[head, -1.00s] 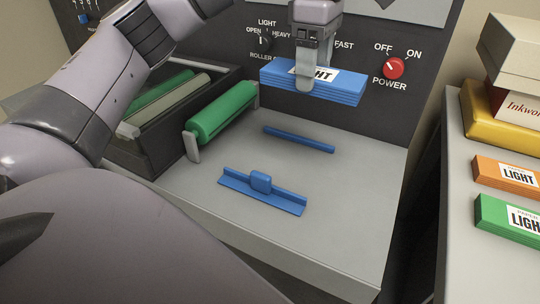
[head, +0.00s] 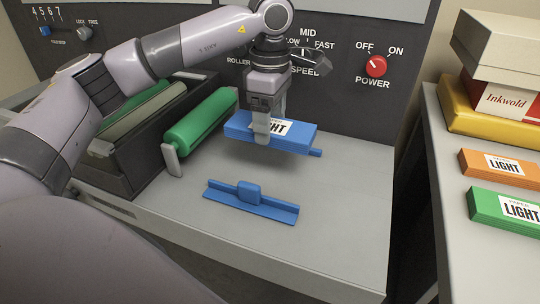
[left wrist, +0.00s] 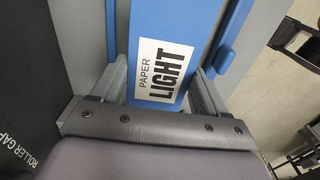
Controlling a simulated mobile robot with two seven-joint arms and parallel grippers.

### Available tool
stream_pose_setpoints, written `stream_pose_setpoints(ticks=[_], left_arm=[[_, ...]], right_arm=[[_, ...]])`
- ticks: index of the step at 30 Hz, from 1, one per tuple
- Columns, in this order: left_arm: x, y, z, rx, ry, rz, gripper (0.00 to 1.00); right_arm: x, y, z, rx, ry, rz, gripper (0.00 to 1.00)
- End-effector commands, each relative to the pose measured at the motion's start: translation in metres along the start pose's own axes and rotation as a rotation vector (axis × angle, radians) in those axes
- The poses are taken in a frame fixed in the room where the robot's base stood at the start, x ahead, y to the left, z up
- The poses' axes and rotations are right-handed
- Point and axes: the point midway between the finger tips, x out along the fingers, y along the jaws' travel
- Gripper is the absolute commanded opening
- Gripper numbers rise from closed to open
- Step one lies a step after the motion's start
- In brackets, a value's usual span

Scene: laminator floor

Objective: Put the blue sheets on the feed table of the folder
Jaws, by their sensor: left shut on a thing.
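The blue sheets (head: 238,127) are a thick stack with a white "PAPER LIGHT" label. My left gripper (head: 262,130) is shut on the stack and holds it over the feed table, close to its surface; I cannot tell whether it touches. In the left wrist view the blue stack (left wrist: 170,25) lies between the two fingers. The folder's feed table (head: 330,200) is a flat grey surface. A blue side guide (head: 250,198) stands on it in front of the stack. A blue bar (head: 316,153) behind is mostly hidden by the stack. My right gripper is not in view.
The green roller (head: 200,130) and a dark roller housing (head: 140,150) stand left of the stack. The panel with the red power knob (head: 376,66) rises behind. A side table at right holds orange sheets (head: 480,165), green sheets (head: 485,203) and boxes. The feed table's front right is clear.

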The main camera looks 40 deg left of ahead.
Motion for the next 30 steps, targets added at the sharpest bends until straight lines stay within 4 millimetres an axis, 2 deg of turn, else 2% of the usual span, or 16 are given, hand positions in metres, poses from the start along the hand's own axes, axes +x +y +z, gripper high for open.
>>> stream_pose_setpoints(ticks=[3,11,18,30], left_arm=[[0.025,0.000,0.000,-0.001,0.000,-0.002,0.34],[0.050,0.000,0.000,0.000,0.000,-0.001,0.34],[0.082,0.000,0.000,-0.001,-0.001,0.000,0.34],[0.088,0.000,0.000,-0.001,-0.001,0.001,0.34]], right_arm=[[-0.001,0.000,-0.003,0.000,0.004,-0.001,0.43],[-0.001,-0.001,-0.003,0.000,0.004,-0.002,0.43],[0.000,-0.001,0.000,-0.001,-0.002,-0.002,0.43],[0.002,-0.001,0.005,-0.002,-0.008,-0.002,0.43]])
